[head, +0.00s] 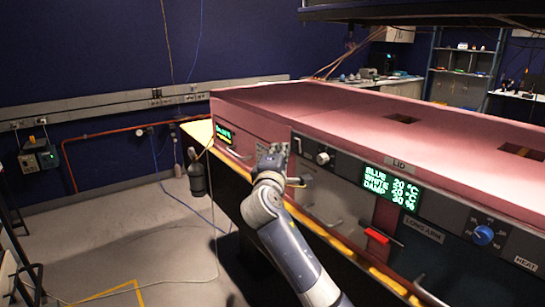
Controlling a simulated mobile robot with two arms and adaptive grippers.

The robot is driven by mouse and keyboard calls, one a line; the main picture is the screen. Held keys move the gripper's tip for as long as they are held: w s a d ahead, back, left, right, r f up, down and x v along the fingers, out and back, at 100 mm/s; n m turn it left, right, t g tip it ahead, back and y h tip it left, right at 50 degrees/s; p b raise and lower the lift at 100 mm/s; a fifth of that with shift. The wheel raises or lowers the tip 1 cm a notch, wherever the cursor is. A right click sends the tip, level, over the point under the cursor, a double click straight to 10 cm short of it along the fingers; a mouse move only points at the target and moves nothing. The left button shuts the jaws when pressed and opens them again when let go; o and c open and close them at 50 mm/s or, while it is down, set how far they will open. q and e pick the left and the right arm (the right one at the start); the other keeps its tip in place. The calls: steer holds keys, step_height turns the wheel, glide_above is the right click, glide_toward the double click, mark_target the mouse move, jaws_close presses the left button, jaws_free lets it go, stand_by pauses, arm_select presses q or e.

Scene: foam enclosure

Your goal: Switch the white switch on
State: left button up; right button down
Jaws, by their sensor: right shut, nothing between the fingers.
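My right gripper (277,150) is at the left end of the grey control panel (345,166) on the front of the pink foam enclosure (350,108). It is shut and empty, with its fingertips close to the panel. I cannot tell whether they touch it. No white switch shows clearly; the gripper hides part of the front there. A small pale round knob (322,158) sits on the panel just right of the gripper. My left gripper is not in view.
Right along the panel are a green-lettered display (391,187) and a blue knob (483,235). A red-ended handle (377,236) sticks out below. A smaller display (224,134) is at the enclosure's left end. The floor at left is mostly clear.

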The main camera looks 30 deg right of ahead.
steer(key=shift+d+r, duration=0.15)
steer(key=shift+d, duration=0.95)
steer(key=p, duration=0.2)
steer(key=shift+d+r+m+g+y+p, duration=0.25)
steer(key=shift+d+m+g+y+p, duration=0.05)
steer(key=shift+m+g, duration=0.1)
steer(key=v, duration=1.2)
